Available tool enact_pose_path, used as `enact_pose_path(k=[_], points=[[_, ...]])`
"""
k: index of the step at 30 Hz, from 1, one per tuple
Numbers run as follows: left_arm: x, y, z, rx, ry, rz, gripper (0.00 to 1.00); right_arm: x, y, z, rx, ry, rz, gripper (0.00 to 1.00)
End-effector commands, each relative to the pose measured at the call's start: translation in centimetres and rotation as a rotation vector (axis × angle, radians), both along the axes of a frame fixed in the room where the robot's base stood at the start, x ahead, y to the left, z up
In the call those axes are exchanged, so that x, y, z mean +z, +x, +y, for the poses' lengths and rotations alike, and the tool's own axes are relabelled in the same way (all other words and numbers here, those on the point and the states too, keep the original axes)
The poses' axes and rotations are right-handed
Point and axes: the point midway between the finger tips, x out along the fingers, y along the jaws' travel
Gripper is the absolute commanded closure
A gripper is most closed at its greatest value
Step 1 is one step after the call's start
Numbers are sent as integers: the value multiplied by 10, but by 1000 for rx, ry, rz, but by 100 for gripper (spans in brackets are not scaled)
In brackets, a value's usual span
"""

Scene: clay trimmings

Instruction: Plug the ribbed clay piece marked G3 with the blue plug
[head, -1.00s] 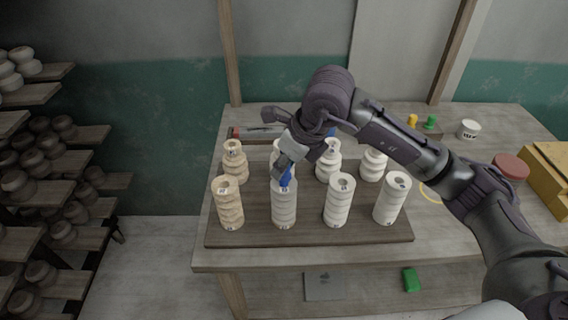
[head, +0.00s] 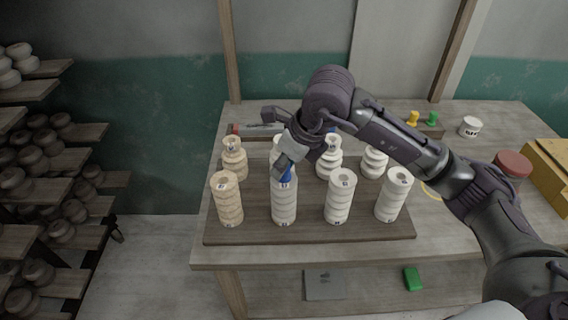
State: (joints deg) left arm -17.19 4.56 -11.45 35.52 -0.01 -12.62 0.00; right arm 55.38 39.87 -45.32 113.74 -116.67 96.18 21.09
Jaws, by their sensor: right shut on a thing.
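Ribbed clay pieces stand in two rows on a dark board (head: 310,233). The front row holds a tan piece (head: 229,203), a white piece second from left (head: 284,206), a third white piece (head: 338,203) and a white piece at the right end (head: 391,200). Their small marks are too blurred to read surely, so I cannot tell which is G3. My right gripper (head: 284,165) is shut on the blue plug (head: 287,175), upright at the top of the second front piece. The gripper hides how deep the plug sits. My left gripper is out of view.
Back-row pieces, such as a tan one (head: 234,160) and a white one (head: 328,160), stand close behind the gripper. A yellow plug (head: 412,118), a green plug (head: 432,118) and a white cup (head: 470,127) are at the back right. A red-lidded jar (head: 513,164) stands at right.

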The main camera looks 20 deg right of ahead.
Motion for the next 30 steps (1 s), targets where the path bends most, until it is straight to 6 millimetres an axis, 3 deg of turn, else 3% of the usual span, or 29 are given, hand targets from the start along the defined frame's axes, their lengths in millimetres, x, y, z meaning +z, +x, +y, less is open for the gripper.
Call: enact_pose_path(k=[11, 12, 17, 26, 30], points=[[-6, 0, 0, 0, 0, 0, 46, -6, 0, 0, 0, 0, 0, 100], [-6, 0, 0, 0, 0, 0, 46, -6, 0, 0, 0, 0, 0, 70], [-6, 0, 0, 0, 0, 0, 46, -6, 0, 0, 0, -1, 2, 44], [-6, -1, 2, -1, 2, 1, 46, -5, 0, 0, 0, -1, 1, 44], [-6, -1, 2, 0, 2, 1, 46, 6, -3, -3, 0, 1, -3, 44]])
